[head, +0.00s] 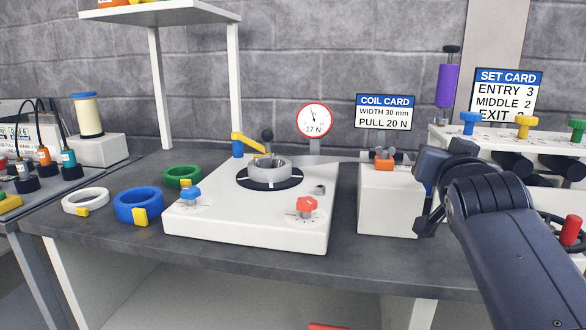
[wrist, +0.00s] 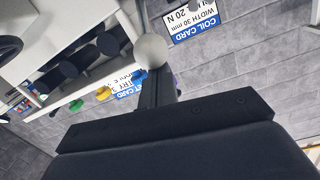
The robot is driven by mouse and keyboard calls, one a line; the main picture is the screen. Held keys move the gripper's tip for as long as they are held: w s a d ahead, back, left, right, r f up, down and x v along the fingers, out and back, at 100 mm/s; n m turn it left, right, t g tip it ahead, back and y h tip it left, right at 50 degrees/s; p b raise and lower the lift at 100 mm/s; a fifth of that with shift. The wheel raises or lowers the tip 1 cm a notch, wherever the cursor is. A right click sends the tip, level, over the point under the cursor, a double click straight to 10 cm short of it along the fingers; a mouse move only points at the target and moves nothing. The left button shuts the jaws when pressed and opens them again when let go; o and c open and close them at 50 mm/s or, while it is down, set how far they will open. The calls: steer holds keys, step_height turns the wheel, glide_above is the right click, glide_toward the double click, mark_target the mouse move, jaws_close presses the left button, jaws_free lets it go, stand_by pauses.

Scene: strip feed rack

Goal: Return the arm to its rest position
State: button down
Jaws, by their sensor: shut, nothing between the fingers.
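My arm comes in from the lower right of the head view, with its dark wrist bent in front of the right end of the bench. My gripper (head: 425,228) is beside the right side of the white block (head: 388,200), above the bench top; I cannot tell whether it touches the block. In the wrist view my gripper (wrist: 153,80) is shut, with nothing held. A pale round knob-like shape (wrist: 151,50) shows at the fingertips there; I cannot tell what it is.
A white feed unit (head: 250,215) with a metal coil (head: 268,170) stands mid-bench. Blue (head: 138,217), green (head: 168,176) and white (head: 70,203) rings lie left. A white rack (head: 440,135) with coloured knobs and a purple-handled post (head: 445,85) stand right.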

steer(key=shift+w+d+r+g+y+p, duration=0.15)
steer(key=shift+w+r+g+p, duration=0.4)
steer(key=shift+p, duration=1.2)
steer(key=shift+w+d+r+g+y+p, duration=0.25)
steer(key=shift+r+p, duration=0.4)
steer(key=shift+p, duration=1.1)
steer(key=w+r+p, duration=0.1)
steer(key=p, duration=0.2)
steer(key=w+g+p, duration=0.1)
steer(key=p, duration=0.3)
steer(key=shift+w+r+g+p, duration=0.25)
steer(key=shift+r+g+p, duration=0.05)
steer(key=shift+r, duration=0.1)
steer(key=shift+w+d+r+g+y+p, duration=0.15)
steer(key=shift+w+g+p, duration=0.3)
steer(key=shift+p, duration=0.85)
steer(key=shift+w+d+r+g+y+p, duration=0.1)
steer(key=shift+w+r+g+p, duration=0.3)
steer(key=shift+p, duration=0.85)
steer(key=shift+w+d+r+g+y+p, duration=0.1)
steer(key=shift+w+g+p, duration=0.15)
steer(key=shift+w+p, duration=0.7)
steer(key=shift+s+f+p, duration=0.1)
steer(key=shift+s+p, duration=0.2)
steer(key=shift+p, duration=0.05)
